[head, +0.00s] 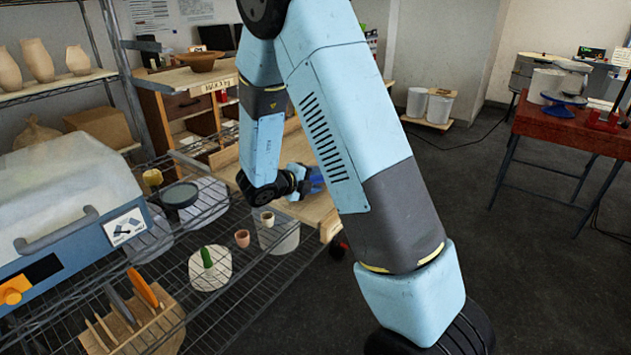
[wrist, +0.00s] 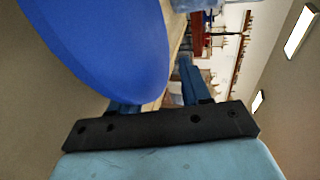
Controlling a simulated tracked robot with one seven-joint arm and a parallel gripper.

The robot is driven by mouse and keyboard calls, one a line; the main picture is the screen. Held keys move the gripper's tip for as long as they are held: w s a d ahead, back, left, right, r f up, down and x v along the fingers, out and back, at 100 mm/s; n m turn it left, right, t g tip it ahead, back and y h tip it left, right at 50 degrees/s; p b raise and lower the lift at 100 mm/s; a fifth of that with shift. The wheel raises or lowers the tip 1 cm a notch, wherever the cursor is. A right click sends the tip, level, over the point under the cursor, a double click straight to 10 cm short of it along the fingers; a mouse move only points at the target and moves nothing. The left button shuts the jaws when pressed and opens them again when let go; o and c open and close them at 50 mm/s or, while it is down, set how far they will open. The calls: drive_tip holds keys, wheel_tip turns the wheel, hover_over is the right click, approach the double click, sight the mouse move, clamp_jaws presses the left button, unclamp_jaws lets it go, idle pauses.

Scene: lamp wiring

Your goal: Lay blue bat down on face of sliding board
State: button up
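The blue bat (wrist: 110,45) fills the upper left of the wrist view as a large, smooth, tilted disc. Its lower edge covers part of the left finger. My gripper (wrist: 158,95) has its two blue fingers apart at the base, with pale wood between them. Whether their tips pinch the bat's rim is hidden. In the head view my gripper (head: 306,180) is beside a pale wooden surface (head: 318,208), with blue showing at its end and my arm covering the rest. I cannot tell whether this wood is the sliding board.
A wire rack (head: 215,300) with small pots and a slotted wooden holder stands in front. A blue kiln-like box (head: 75,225) is at left. A wooden cabinet (head: 185,105) stands behind. A red table (head: 560,125) with a blue disc (head: 571,98) is at right. Open floor lies before it.

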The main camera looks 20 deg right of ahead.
drive_tip(key=v, duration=1.3)
drive_tip(key=shift+a, duration=0.4)
drive_tip(key=shift+s+r, duration=0.1)
